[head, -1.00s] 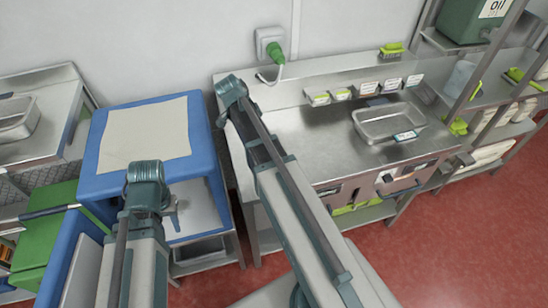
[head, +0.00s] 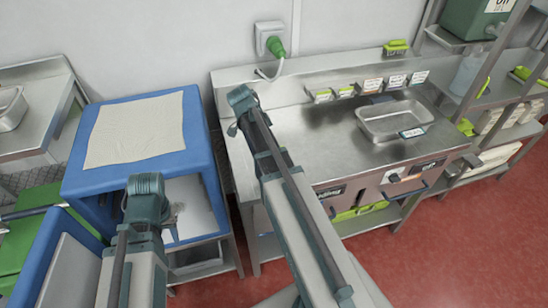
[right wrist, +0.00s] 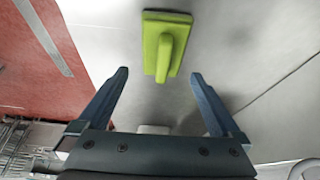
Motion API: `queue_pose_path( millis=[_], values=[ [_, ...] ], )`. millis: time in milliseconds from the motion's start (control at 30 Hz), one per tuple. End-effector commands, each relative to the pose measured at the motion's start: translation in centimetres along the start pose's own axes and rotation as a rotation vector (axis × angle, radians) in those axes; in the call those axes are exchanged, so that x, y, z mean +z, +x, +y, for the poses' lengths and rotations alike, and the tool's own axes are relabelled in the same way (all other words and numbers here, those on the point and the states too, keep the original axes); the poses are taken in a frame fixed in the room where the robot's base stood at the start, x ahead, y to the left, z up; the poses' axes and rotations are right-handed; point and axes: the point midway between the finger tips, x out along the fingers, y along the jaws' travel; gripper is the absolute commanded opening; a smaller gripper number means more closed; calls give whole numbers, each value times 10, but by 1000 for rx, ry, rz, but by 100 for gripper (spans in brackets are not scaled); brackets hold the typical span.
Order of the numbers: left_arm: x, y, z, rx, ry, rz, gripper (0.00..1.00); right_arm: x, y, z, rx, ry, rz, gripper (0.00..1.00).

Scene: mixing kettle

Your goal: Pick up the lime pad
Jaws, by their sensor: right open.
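The lime pad (right wrist: 166,46), a flat lime block with a raised grip, lies on a grey metal surface in the right wrist view. My right gripper (right wrist: 159,76) is open and empty, with the pad beyond its fingertips, roughly centred between them and apart from them. In the head view a lime block with a dark base (head: 396,48) sits on the back ledge; I cannot tell if it is the same pad. My left gripper (head: 172,210) is mostly hidden behind its arm at the blue cabinet's opening, its jaws unclear. My right gripper is not clearly visible there.
A steel counter (head: 300,140) holds a metal tray (head: 395,120). A blue cabinet (head: 75,180) with a pale cloth (head: 135,128) stands left. Shelves (head: 490,60) stand right. Red floor (head: 450,240) is clear in front.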

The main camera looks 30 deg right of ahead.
Motion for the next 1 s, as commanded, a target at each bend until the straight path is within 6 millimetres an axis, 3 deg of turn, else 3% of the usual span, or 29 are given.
queue_pose_path(
  millis=[400,733,1000],
  values=[
    [-3,46,4,0,0,0,40,6,48,-4,0,2,0,100],
    [-3,48,4,0,0,0,40,4,50,-4,0,0,0,100],
    [-3,48,5,0,0,0,40,4,50,-4,0,0,0,51]
  ],
)
